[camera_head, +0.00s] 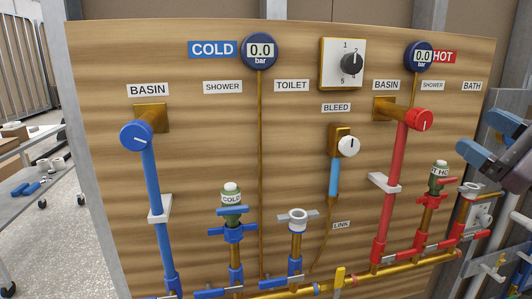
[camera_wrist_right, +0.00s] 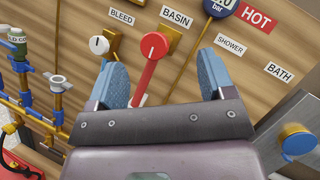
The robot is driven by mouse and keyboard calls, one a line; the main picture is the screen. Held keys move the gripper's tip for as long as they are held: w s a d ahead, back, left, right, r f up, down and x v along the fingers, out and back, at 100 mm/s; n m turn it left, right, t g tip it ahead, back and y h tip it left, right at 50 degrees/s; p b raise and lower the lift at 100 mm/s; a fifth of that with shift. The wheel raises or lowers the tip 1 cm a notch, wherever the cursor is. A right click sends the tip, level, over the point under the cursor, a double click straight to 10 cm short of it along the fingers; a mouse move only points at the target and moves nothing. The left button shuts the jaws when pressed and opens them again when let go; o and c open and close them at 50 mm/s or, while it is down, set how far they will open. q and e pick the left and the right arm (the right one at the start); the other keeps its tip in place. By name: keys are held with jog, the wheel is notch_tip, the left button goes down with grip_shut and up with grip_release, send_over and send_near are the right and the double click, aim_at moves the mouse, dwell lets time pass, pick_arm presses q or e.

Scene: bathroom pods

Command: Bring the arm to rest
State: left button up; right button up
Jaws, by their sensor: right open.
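My right gripper (camera_head: 492,142) is at the right edge of the head view, in front of the panel's right side, its blue-padded fingers apart. In the right wrist view the same gripper (camera_wrist_right: 162,76) has its fingers spread wide with nothing held. The red basin knob (camera_wrist_right: 154,46) shows between the fingers in that view, but the head view shows the red knob (camera_head: 421,119) well to the left of the gripper, apart from it. My left gripper is not in view.
The wooden panel (camera_head: 290,100) carries a blue knob (camera_head: 136,136), a white bleed knob (camera_head: 348,146), a dial (camera_head: 351,63), and two gauges reading 0.0, cold (camera_head: 259,50) and hot (camera_head: 421,56). Valves and brass pipes line its bottom. A trolley (camera_head: 40,200) stands at left.

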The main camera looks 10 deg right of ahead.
notch_tip(320, 180, down, 29)
jog(key=d+n+h, duration=0.2)
jog(key=n+h, duration=0.9)
jog(key=n, duration=2.4)
jog(key=s+a+f+m+g+p, duration=0.1)
jog(key=s+a+f+m+g, duration=0.25)
jog(key=f, duration=0.45)
jog(key=s+a+f+m+g, duration=0.2)
jog(key=s+a+f+m, duration=0.25)
jog(key=f, duration=0.45)
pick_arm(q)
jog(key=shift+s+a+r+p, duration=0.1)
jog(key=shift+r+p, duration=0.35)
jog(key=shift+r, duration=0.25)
pick_arm(e)
jog(key=s+a+f+m+g+y, duration=0.1)
jog(key=s+a+f+m+g, duration=0.1)
jog(key=s+a+f, duration=0.6)
jog(key=s+a+g, duration=0.1)
jog(key=s, duration=0.2)
jog(key=shift+s, duration=0.25)
